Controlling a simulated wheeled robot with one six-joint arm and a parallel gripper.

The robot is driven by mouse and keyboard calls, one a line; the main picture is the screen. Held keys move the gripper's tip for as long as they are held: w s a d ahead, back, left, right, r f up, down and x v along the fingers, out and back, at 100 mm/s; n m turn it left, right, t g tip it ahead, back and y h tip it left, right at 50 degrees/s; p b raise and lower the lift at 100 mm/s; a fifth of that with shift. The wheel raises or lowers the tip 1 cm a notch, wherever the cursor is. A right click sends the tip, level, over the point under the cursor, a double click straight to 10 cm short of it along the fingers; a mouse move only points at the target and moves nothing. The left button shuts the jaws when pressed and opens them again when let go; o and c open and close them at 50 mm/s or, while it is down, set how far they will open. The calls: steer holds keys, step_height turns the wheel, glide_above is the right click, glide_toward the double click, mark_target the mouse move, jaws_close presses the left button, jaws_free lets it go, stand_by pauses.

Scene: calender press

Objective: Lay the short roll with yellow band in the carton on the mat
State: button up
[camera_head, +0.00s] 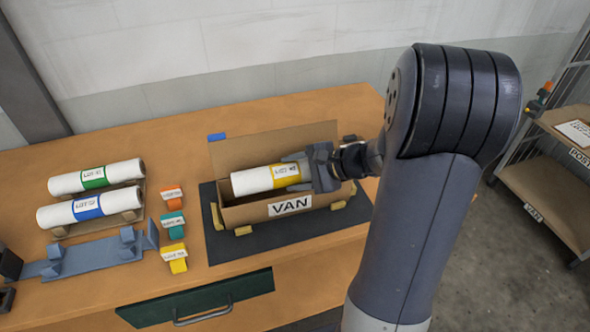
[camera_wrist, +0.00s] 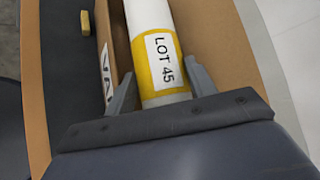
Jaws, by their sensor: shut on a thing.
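The short white roll with the yellow band (camera_head: 265,178) lies lengthwise over the open carton (camera_head: 240,213) labelled VAN. The roll also shows in the wrist view (camera_wrist: 149,22), with its label reading LOT 45. My gripper (camera_head: 300,170) is shut on the roll at its right end, by the yellow band; in the wrist view a finger is on each side of it (camera_wrist: 158,90). The roll looks level and at or just inside the carton's opening; I cannot tell whether it touches the carton floor. The carton stands on the dark mat (camera_head: 225,250) with its back flap up.
Two other white rolls, with a green band (camera_head: 93,177) and a blue band (camera_head: 88,208), rest on supports at the left. A grey fixture (camera_head: 95,257) and orange, teal and yellow tagged blocks (camera_head: 173,225) stand left of the mat. Yellow blocks (camera_head: 243,231) surround the carton.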

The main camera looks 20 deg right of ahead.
steer(key=shift+f+b, duration=0.35)
steer(key=shift+f, duration=0.35)
steer(key=o, duration=1.2)
steer(key=c, duration=0.3)
steer(key=shift+r+p, duration=3.55)
steer(key=shift+r, duration=1.5)
steer(key=shift+f, duration=0.15)
